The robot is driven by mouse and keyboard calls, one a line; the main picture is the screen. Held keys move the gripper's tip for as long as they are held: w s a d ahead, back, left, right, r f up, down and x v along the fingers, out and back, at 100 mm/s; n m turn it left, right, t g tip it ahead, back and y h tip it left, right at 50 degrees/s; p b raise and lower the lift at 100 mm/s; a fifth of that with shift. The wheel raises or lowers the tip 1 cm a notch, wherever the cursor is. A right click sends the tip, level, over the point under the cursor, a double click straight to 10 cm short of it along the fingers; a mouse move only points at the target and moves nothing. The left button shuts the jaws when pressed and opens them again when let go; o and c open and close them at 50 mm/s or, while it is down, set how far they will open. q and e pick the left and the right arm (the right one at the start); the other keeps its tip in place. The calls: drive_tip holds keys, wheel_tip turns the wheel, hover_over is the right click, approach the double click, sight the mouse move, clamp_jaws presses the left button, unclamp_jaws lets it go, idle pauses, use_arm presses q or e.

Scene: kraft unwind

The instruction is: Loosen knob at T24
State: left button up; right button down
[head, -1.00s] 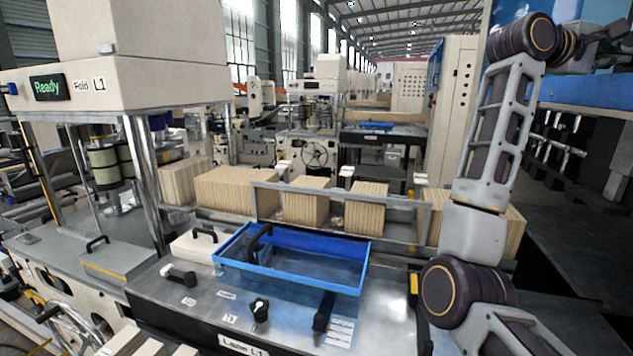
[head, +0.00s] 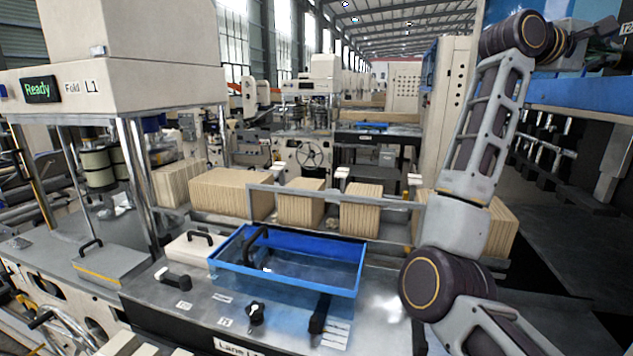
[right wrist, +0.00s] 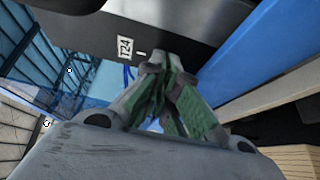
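The T24 label (right wrist: 124,48) is a small white tag on a dark panel in the right wrist view, with a short white mark beside it. My right gripper (right wrist: 165,68) reaches to the panel just right of the label. Its green-padded fingers lean together at the tips. The knob cannot be made out; the fingertips cover the spot there, so I cannot tell whether they hold it. In the head view my right gripper (head: 612,32) is small, at the upper right edge beside a blue structure. My left gripper is not in view.
A blue beam (head: 580,105) runs under the right gripper's area. In front stand a blue tray (head: 290,283) on the Lane L1 bench, board stacks (head: 232,192) behind it, and the Fold L1 machine (head: 120,85) with a green Ready display. Dark floor lies open at the right.

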drive_tip(key=shift+s+d, duration=0.15)
drive_tip(key=shift+s, duration=0.35)
idle(0.3)
drive_tip(key=shift+w, duration=0.1)
drive_tip(key=w+a, duration=0.1)
drive_tip(key=a, duration=0.5)
drive_tip(key=shift+w, duration=0.4)
drive_tip(key=shift+d+f, duration=0.1)
idle(0.5)
drive_tip(key=shift+a+f, duration=0.5)
drive_tip(key=shift+f, duration=0.15)
